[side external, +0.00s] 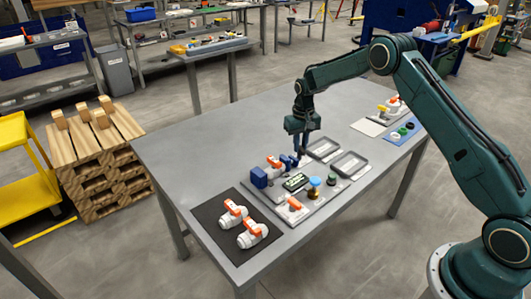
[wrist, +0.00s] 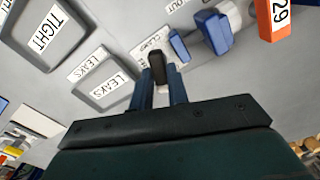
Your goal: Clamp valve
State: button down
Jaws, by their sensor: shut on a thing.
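My gripper (side external: 298,157) points down beside the blue clamp (side external: 260,178) on the test station. In the wrist view its two blue fingers (wrist: 160,80) are shut on an upright black handle (wrist: 157,66). A white valve with an orange handle (side external: 274,162) sits at the clamp between its blue blocks. Its orange handle (wrist: 278,18), marked 29, shows at the top right of the wrist view, with blue clamp parts (wrist: 214,32) nearer my fingers. Whether the clamp's jaws touch the valve cannot be told. Two similar valves (side external: 232,212) lie on a black mat (side external: 212,220).
The station carries a green display (side external: 295,182), a blue-topped knob (side external: 314,183) and another orange-handled part (side external: 294,205). Two grey trays (side external: 349,164) stand beyond; the wrist view shows labels reading TIGHT and LEAKS. A blue mat (side external: 402,131) lies far right. The table's back left is clear.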

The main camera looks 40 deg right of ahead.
jog(key=n, duration=0.4)
jog(key=shift+r, duration=0.1)
dwell(0.3)
jog(key=c, duration=1.4)
grip_release()
jog(key=shift+o, duration=0.2)
notch_tip(320, 180, up, 14)
